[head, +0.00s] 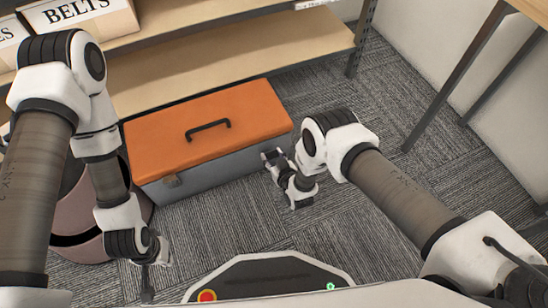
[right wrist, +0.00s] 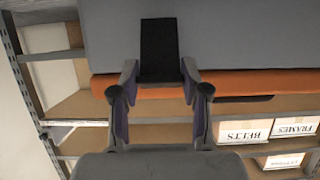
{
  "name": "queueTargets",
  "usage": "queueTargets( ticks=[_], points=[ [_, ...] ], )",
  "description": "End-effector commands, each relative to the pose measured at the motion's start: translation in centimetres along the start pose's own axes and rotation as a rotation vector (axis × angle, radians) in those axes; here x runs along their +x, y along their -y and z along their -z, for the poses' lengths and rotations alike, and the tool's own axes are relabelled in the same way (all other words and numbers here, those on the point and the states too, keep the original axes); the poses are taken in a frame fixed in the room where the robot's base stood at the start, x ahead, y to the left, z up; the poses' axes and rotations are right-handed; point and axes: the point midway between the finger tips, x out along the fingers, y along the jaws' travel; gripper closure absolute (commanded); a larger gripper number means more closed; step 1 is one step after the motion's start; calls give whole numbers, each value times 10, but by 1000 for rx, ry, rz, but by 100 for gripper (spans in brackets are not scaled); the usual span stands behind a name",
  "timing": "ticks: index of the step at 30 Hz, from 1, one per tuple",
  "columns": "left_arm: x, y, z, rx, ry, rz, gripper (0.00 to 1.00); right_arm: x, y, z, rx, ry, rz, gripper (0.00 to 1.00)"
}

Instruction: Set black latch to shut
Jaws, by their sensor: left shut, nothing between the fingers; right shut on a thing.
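A toolbox with an orange lid (head: 205,125) and a grey body (head: 222,175) stands on the carpet. The black latch (right wrist: 158,50) is on its front, seen upside down in the right wrist view, over the grey body and reaching the orange lid's edge. I cannot tell whether it lies flat. My right gripper (head: 273,156) is at the toolbox's front right; it also shows in the right wrist view (right wrist: 159,78), its fingers on either side of the latch. In the head view it hides the latch. My left gripper (head: 148,294) is shut and empty, low at left.
A black handle (head: 208,129) tops the lid. A round bin (head: 78,207) stands at left behind my left arm. Shelves (head: 240,48) with boxes are behind. Carpet right of the toolbox is clear.

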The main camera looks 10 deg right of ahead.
Motion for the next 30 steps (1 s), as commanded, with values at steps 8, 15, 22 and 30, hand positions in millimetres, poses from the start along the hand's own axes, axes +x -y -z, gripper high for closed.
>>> queueTargets(
  ticks=[8, 15, 22, 30],
  points=[
    [-2, 0, 0, 0, 0, 0, 100, 7, -1, 16, -2, -23, 0, 100],
    [-2, 0, 0, 0, 0, 0, 100, 8, -1, 18, -3, -26, 0, 100],
    [-2, 0, 0, 0, 0, 0, 100, 8, -1, 18, -3, -27, 0, 41],
    [-2, 0, 0, 0, 0, 0, 100, 6, 0, 14, -2, -17, 0, 29]
  ],
)
